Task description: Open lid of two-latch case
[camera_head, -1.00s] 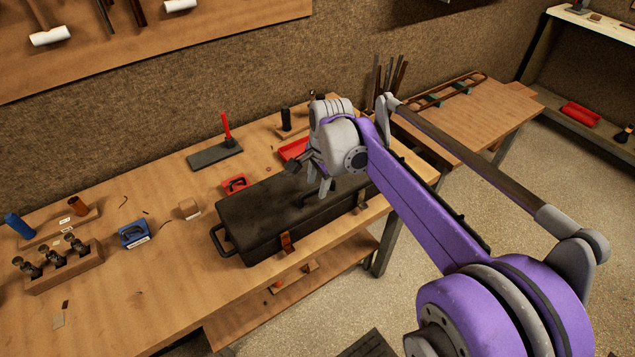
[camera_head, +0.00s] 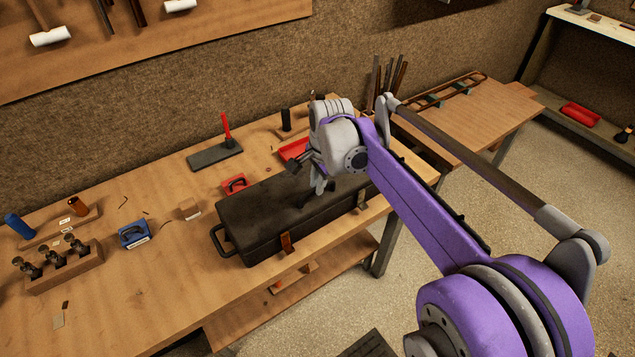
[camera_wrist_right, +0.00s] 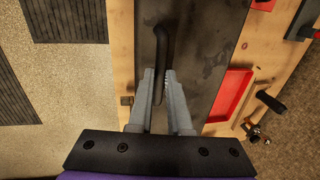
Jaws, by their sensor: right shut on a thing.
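The black case (camera_head: 250,212) lies on the workbench with its lid down. Two copper-brown latches sit on its front side: one left (camera_head: 287,243) and one right (camera_head: 361,199). I cannot tell whether they are fastened. My right gripper (camera_head: 318,190) is over the lid's right half, fingers pointing down. In the right wrist view its fingers (camera_wrist_right: 163,80) are on both sides of the dark lid handle (camera_wrist_right: 162,42), shut on it. My wrist hides part of the lid's far right. My left gripper is not in view.
A red tray (camera_head: 294,149) and a small red-handled item (camera_head: 235,184) lie behind the case. A blue clamp-like item (camera_head: 134,234) and a wooden holder (camera_head: 65,266) stand to the left. The bench's front edge is close to the case.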

